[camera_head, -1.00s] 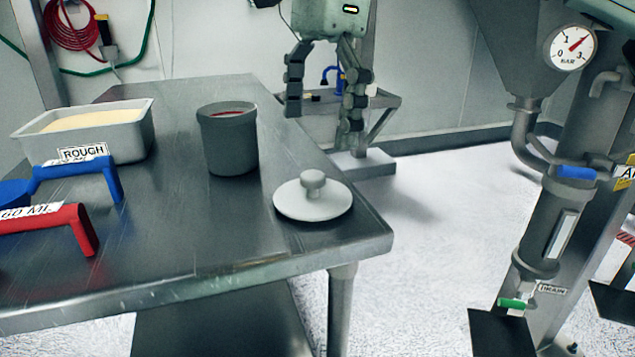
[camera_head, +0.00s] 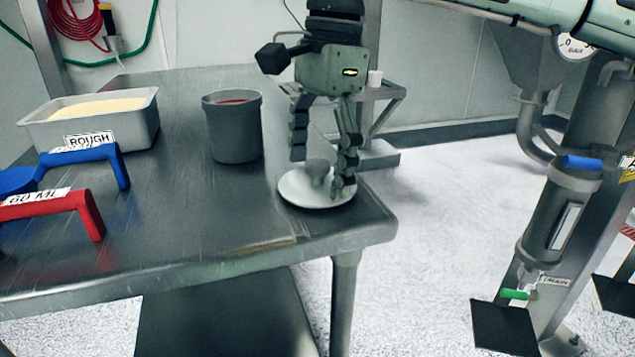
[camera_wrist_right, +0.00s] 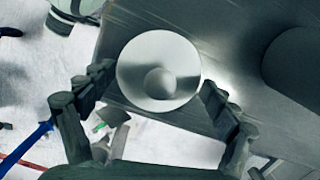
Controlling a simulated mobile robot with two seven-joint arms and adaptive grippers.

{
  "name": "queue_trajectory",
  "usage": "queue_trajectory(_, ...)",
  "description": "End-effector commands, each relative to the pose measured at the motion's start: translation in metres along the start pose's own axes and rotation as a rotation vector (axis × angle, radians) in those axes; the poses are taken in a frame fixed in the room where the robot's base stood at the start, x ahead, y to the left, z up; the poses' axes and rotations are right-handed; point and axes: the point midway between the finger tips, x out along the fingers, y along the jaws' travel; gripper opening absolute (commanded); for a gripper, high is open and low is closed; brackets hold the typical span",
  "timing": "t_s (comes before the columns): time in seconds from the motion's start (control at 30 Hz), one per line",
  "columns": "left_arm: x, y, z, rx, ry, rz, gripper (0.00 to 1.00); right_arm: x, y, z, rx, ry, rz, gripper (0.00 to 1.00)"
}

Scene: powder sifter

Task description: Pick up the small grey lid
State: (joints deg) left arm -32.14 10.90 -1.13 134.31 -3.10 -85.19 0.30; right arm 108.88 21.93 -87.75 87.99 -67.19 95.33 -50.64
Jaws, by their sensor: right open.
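The small grey lid (camera_head: 304,190) lies flat on the steel table near its right front corner. It is a round disc with a knob (camera_head: 318,168) on top. My right gripper (camera_head: 322,180) is above the lid, pointing down, open, with its fingers on either side of the knob in the head view. I cannot tell whether a fingertip touches the disc. My left gripper is not in view.
A dark grey pot (camera_head: 234,135) with red inside stands behind and left of the lid. The table (camera_head: 190,220) is bare in front.

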Motion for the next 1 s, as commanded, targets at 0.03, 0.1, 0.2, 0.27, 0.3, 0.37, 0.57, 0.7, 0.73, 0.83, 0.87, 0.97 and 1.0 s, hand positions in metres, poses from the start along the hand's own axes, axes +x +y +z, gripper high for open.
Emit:
queue_trajectory(0.03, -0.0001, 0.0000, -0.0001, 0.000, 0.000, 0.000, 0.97, -0.0001, 0.0000, 0.0000, 0.000, 0.000, 0.000, 0.75)
queue_trajectory(0.1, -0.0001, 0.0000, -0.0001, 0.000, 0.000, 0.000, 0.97, -0.0002, 0.0000, 0.0001, 0.000, 0.000, 0.000, 0.67)
queue_trajectory(0.2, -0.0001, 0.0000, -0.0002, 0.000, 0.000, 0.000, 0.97, -0.0002, 0.0000, 0.0001, 0.000, 0.000, 0.000, 0.54)
queue_trajectory(0.27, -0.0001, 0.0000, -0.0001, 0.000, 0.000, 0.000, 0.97, 0.0000, 0.0000, 0.0000, 0.000, 0.000, 0.000, 0.47)
queue_trajectory(0.3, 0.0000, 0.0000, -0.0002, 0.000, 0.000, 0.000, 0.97, 0.0002, 0.0000, 0.0000, 0.000, 0.000, 0.001, 0.42)
queue_trajectory(0.37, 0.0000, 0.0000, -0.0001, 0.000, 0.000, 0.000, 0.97, 0.0006, 0.0000, -0.0001, 0.000, 0.000, 0.001, 0.34)
queue_trajectory(0.57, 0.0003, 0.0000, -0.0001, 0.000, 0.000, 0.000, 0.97, 0.0024, 0.0004, -0.0004, 0.000, 0.001, 0.004, 0.09)
queue_trajectory(0.7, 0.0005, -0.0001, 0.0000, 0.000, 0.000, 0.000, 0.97, 0.0040, 0.0011, -0.0007, 0.000, 0.002, 0.008, 0.00)
queue_trajectory(0.73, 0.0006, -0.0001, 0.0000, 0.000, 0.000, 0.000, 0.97, 0.0043, 0.0013, -0.0008, 0.000, 0.002, 0.009, 0.00)
queue_trajectory(0.83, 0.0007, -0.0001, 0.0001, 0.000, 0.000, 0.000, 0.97, 0.0051, 0.0018, -0.0010, 0.000, 0.003, 0.012, 0.00)
queue_trajectory(0.87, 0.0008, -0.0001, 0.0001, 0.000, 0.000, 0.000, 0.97, 0.0053, 0.0019, -0.0010, 0.000, 0.003, 0.012, 0.00)
queue_trajectory(0.97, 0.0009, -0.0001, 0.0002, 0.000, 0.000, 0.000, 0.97, 0.0057, 0.0023, -0.0010, -0.001, 0.003, 0.014, 0.00)
queue_trajectory(1.0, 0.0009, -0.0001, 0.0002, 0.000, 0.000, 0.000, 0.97, 0.0055, 0.0024, -0.0009, -0.001, 0.003, 0.015, 0.00)
